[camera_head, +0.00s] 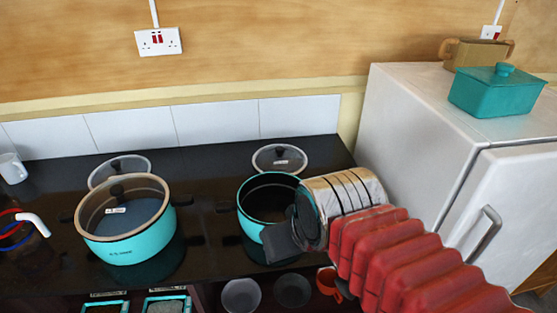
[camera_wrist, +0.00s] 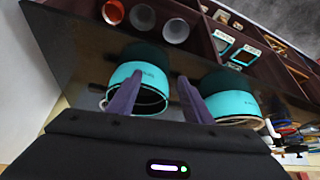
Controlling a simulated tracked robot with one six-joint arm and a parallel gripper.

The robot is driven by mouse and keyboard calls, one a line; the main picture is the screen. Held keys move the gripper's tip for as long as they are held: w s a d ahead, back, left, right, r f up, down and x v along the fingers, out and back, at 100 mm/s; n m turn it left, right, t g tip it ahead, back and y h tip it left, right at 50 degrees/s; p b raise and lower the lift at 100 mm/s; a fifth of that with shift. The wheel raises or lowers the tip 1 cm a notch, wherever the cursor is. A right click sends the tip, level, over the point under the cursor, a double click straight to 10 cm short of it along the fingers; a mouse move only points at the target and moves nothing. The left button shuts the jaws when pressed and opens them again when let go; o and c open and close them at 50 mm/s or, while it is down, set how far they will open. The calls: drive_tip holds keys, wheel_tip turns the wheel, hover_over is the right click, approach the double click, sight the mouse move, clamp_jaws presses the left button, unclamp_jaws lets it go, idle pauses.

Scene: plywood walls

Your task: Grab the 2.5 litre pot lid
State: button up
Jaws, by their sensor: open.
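A teal pot (camera_head: 125,245) on the left wears a tan-rimmed glass lid (camera_head: 116,195) with a black knob and a small white label. A second glass lid (camera_head: 120,162) stands behind it. A third glass lid (camera_head: 280,158) with a small label stands behind the smaller teal pot (camera_head: 250,228), whose top is uncovered. The label texts are too small to read, so I cannot tell which lid is the 2.5 litre one. My gripper (camera_head: 285,235) is open and empty at the smaller pot's front right; its two fingers (camera_wrist: 157,97) show in the wrist view.
The black counter (camera_head: 215,160) has free room between the pots. A white fridge (camera_head: 400,120) stands at the right with a teal lidded box (camera_head: 498,92) on top. A white mug (camera_head: 12,168) is at the far left. Cups and trays sit on a shelf below.

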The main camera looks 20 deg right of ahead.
drive_tip(key=shift+w, duration=0.35)
drive_tip(key=w+a+n+g+y, duration=0.1)
drive_tip(key=w+a+n+y, duration=0.15)
drive_tip(key=w, duration=0.75)
drive_tip(key=n+t+y, duration=0.3)
drive_tip(key=t+y, duration=0.1)
drive_tip(key=t, duration=0.3)
approach(283, 151)
drive_tip(key=shift+x, duration=0.85)
drive_tip(key=shift+d, duration=0.15)
drive_tip(key=shift+w, duration=0.1)
drive_tip(key=x, duration=0.8)
drive_tip(key=shift+w+a+f, duration=0.1)
drive_tip(key=shift+w+a, duration=0.05)
drive_tip(key=shift+a, duration=0.05)
